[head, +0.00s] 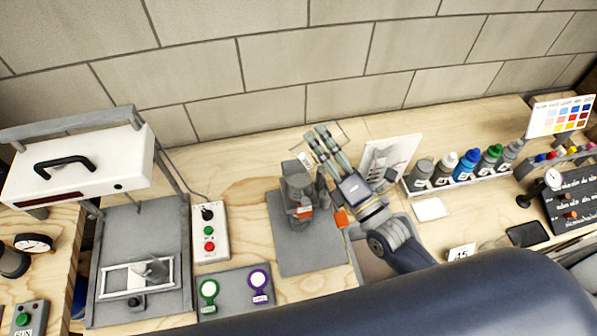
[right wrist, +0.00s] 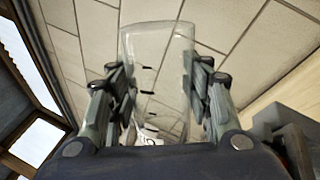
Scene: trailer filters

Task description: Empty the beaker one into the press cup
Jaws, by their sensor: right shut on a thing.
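My right gripper (head: 325,145) is shut on a clear glass beaker (right wrist: 158,55). It holds it in the air in front of the back wall, above and beside a small grey press-like device (head: 297,192). The beaker lies between the two fingers in the right wrist view, with dark marks and a pale label on its wall. It looks tilted in the head view; its contents cannot be made out. The grey device has orange parts and stands on a grey mat (head: 312,257). I cannot pick out the press cup clearly. My left gripper is not in view.
Left stand a white-topped frame machine (head: 85,172) and a button box (head: 209,232). Right of my gripper are a leaning picture panel (head: 390,155) and a row of bottles (head: 466,165). A white pad (head: 431,209) lies on the wooden bench. The brick wall is close behind.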

